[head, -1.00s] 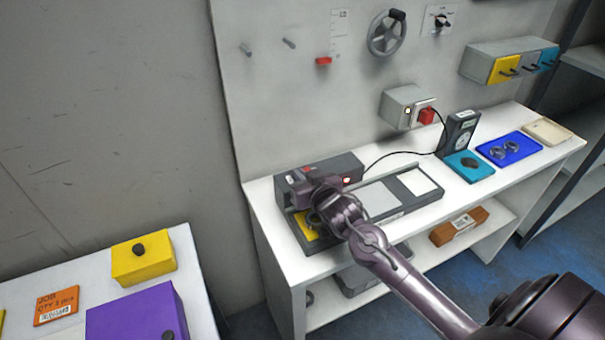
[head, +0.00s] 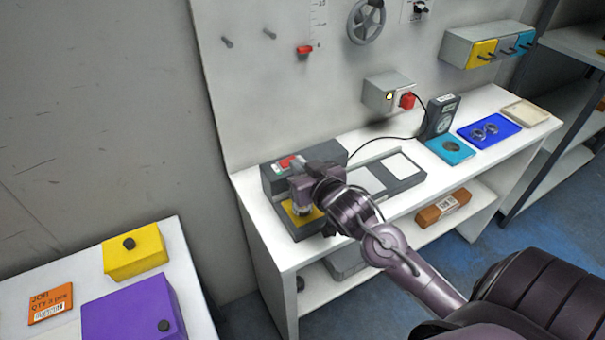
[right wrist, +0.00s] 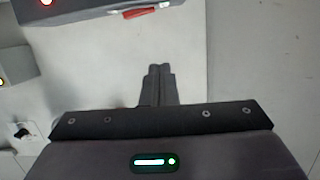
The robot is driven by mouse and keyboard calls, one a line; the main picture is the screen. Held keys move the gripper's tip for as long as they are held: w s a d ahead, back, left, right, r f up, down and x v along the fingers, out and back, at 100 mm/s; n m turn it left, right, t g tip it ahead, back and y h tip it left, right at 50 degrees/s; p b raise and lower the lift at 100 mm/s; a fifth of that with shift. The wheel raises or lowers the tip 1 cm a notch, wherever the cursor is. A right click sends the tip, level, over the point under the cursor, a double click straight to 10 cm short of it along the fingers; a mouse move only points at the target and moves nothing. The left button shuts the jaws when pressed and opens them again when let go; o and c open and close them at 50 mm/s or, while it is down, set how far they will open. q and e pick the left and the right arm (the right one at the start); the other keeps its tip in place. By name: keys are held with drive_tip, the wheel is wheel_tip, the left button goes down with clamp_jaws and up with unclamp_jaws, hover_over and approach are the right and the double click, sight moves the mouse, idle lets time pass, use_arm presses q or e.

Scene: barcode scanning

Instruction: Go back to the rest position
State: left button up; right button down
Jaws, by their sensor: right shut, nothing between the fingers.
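My right gripper (head: 303,200) is over the left part of the grey bench device, by its yellow pad (head: 291,216). The gripper partly covers the pad. In the right wrist view its two fingers (right wrist: 157,84) are together with nothing between them. The grey device (head: 327,152) with a red button (head: 290,161) stands just behind the gripper in the head view. A grey housing with a red part (right wrist: 140,12) shows at the top of the right wrist view, apart from the fingertips. My left gripper is not in view.
The white bench (head: 400,205) also holds a black meter (head: 440,114), a teal tray (head: 435,147) and a blue tray (head: 513,134). A second table at lower left bears a yellow box (head: 136,262) and a purple box (head: 125,315). The wall stands close behind the bench.

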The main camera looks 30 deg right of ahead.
drive_tip(key=shift+v, duration=0.9)
drive_tip(key=shift+a+r, duration=0.1)
